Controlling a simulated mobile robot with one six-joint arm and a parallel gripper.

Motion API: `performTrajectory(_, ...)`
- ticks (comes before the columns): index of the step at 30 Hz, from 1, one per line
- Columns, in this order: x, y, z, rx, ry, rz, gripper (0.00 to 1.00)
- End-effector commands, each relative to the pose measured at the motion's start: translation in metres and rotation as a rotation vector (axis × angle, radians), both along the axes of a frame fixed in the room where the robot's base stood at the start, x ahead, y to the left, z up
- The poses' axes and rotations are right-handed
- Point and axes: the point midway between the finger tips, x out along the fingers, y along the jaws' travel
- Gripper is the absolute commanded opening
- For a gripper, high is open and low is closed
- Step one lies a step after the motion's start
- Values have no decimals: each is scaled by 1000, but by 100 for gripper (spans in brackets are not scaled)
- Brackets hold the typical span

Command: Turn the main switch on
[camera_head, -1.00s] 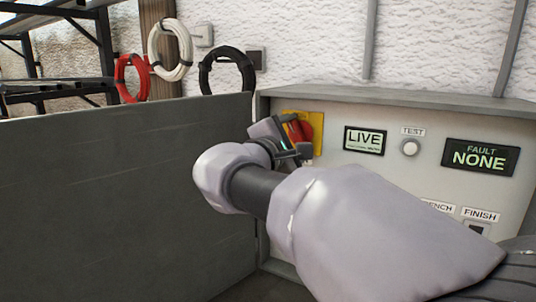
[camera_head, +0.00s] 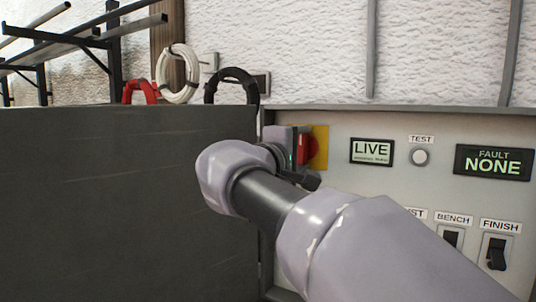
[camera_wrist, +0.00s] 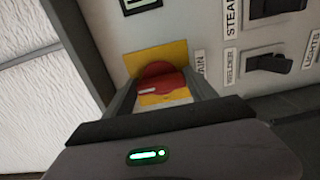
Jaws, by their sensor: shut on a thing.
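The main switch is a red rotary knob (camera_head: 306,149) on a yellow plate (camera_head: 320,148) at the left of the grey panel. In the wrist view the red knob (camera_wrist: 158,80) sits between my two fingers, with a white mark on its face. A label beside it is partly hidden and shows "AIN". My gripper (camera_wrist: 161,92) is shut on the knob, with a finger on either side. In the head view my gripper (camera_head: 294,150) is at the knob and my wrist hides part of it. A display (camera_head: 372,152) on the panel reads LIVE.
A TEST button (camera_head: 420,157) and a fault display (camera_head: 493,162) reading NONE are to the right. A dark grey partition (camera_head: 110,200) stands left, close to my wrist. Coiled cables (camera_head: 178,75) hang behind it.

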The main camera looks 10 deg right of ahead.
Motion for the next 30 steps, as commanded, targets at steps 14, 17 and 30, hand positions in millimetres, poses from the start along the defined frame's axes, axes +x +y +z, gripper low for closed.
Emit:
performTrajectory(14,0,0,0,8,-4,-1,77)
performTrajectory(17,0,0,0,7,-4,-1,87)
performTrajectory(30,-22,17,2,5,-3,4,87)
